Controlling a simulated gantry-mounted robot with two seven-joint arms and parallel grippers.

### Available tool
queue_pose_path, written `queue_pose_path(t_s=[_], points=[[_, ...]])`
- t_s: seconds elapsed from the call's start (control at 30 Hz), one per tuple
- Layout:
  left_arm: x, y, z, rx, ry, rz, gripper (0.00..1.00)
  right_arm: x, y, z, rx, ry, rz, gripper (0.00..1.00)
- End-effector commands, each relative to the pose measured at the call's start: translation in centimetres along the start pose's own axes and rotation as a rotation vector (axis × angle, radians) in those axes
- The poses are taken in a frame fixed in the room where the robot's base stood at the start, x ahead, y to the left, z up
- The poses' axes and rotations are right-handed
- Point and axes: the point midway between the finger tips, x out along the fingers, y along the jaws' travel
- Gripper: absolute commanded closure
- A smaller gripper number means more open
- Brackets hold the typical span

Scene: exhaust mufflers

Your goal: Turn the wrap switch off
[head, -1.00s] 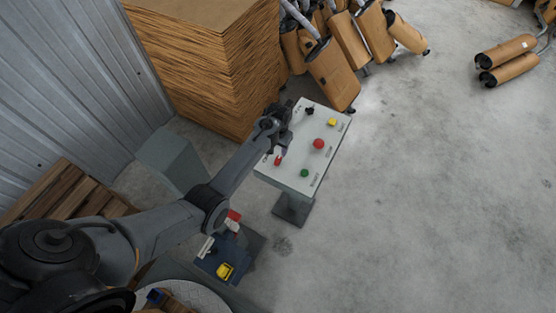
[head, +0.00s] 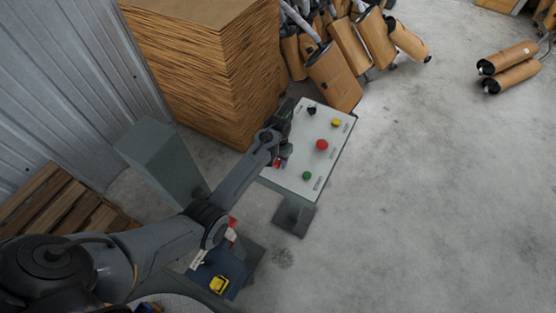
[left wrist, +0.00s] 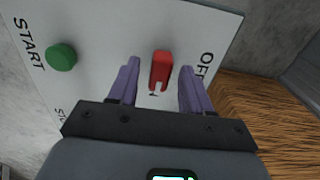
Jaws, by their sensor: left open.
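The red switch (left wrist: 161,68) sits on the white control panel (left wrist: 100,30), beside a partly hidden label that reads "OF". My left gripper (left wrist: 158,78) is open, with one purple finger on each side of the switch and a gap on both sides. In the head view the left gripper (head: 283,152) is over the panel's left edge, and the red switch (head: 278,163) shows just below it. I cannot tell whether the fingers touch the panel. My right gripper is not in view.
The panel also carries a green START button (left wrist: 61,57), a large red button (head: 321,144), a yellow button (head: 336,122) and a black knob (head: 311,109). A tall cardboard stack (head: 210,70) stands behind. Mufflers (head: 335,80) lie beyond.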

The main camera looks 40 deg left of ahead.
Motion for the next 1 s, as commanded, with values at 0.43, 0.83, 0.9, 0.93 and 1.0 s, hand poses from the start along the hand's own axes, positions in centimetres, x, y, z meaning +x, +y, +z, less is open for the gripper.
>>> queue_pose_path(t_s=[0.43,0.83,0.9,0.93,1.0], points=[[0.0,0.0,0.0,0.0,0.0,0.0,1.0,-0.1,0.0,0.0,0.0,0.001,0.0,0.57],[-0.2,0.0,0.0,-0.059,0.0,0.0,1.0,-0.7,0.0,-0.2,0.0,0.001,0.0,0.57],[-0.3,0.0,0.0,-0.092,0.0,0.0,1.0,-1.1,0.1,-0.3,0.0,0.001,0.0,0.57],[-0.3,0.1,0.0,-0.11,0.0,0.001,1.0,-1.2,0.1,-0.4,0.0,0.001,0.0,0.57],[-0.3,0.1,0.0,-0.158,-0.001,0.001,1.0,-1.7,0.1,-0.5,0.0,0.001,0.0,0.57]])
